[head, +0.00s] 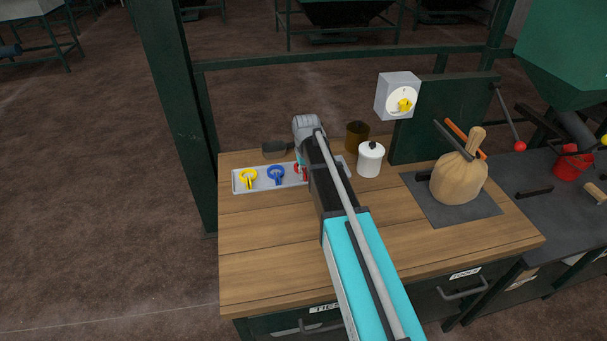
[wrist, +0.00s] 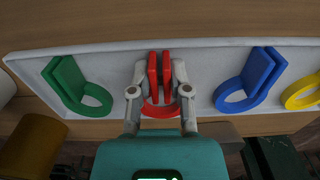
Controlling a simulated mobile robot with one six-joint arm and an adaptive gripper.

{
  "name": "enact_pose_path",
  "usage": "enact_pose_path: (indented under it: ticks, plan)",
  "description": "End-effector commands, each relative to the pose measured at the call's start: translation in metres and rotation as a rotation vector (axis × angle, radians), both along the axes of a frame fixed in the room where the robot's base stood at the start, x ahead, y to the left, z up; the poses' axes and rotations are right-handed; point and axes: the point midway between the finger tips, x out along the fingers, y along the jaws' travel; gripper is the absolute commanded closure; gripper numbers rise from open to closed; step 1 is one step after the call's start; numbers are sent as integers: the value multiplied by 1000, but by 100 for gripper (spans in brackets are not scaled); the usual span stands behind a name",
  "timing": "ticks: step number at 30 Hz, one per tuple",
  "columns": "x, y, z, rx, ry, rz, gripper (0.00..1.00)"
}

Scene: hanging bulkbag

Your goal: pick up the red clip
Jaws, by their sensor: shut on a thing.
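The red clip (wrist: 160,75) lies in the light grey tray, its two flat prongs pointing away from my gripper and its ring toward it. My gripper (wrist: 160,98) is shut on the ring end of the red clip in the wrist view. In the head view a small part of the red clip (head: 299,169) shows beside my arm, which hides the rest and my fingertips. The tray (head: 240,189) sits on the wooden bench. I cannot tell whether the clip is lifted off the tray floor.
A blue clip (head: 276,174) and a yellow clip (head: 248,178) share the tray; a green clip (wrist: 68,82) shows in the wrist view. A white canister (head: 370,160), a brown cup (head: 357,136) and a dark scoop (head: 274,148) stand close. The bench front is clear.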

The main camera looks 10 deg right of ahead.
Motion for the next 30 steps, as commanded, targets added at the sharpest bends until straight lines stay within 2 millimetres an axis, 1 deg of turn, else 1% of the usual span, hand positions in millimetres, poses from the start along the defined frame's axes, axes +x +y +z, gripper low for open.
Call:
enact_pose_path:
  ticks: [8,12,27,28,30]
  plan:
    - [0,0,20,0,0,0,100]
    - [-1,0,35,0,0,0,100]
    - [-49,-17,93,0,0,0,100]
    - [-54,-19,96,0,0,0,100]
    - [-72,-24,101,0,0,-1,100]
